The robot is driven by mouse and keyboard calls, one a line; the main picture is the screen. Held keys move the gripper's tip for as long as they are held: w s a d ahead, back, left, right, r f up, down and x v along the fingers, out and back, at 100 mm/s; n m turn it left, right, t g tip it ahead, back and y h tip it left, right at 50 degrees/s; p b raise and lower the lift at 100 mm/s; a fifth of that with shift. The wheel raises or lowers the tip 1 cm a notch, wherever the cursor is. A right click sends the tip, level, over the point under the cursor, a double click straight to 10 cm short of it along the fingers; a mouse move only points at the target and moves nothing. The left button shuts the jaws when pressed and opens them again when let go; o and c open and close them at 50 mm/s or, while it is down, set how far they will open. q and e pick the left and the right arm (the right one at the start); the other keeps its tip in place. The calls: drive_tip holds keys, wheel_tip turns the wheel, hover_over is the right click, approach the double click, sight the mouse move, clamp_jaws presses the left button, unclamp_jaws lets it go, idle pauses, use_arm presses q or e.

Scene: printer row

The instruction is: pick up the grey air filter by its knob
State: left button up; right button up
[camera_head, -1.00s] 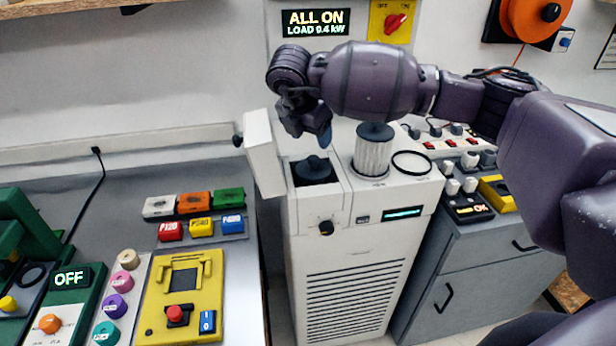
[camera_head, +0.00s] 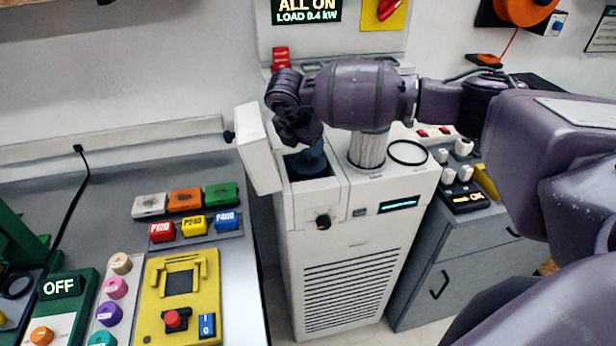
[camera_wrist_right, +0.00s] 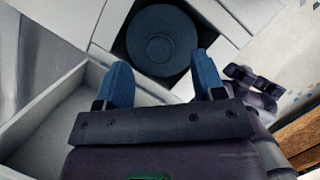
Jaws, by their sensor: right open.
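The grey air filter (camera_wrist_right: 161,35) sits in the square open well of the white cabinet (camera_head: 330,235). The right wrist view shows its round dark top with a round knob (camera_wrist_right: 158,48) at the middle. My right gripper (camera_wrist_right: 161,72) is open, its two blue fingers apart and empty, with the knob beyond the tips and roughly between them. In the head view the right gripper (camera_head: 309,155) points down at the well and partly hides the filter. I cannot tell if the fingertips touch it. My left gripper is not in view.
The well's white lid (camera_head: 258,150) stands open on the left. A pale pleated filter (camera_head: 367,152) stands on the cabinet top just right, partly behind my wrist, beside a black ring (camera_head: 407,153). A grey bench (camera_head: 255,290) with coloured blocks lies left.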

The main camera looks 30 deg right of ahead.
sight(308, 151)
drive_tip(key=shift+x, duration=1.7)
clamp_jaws()
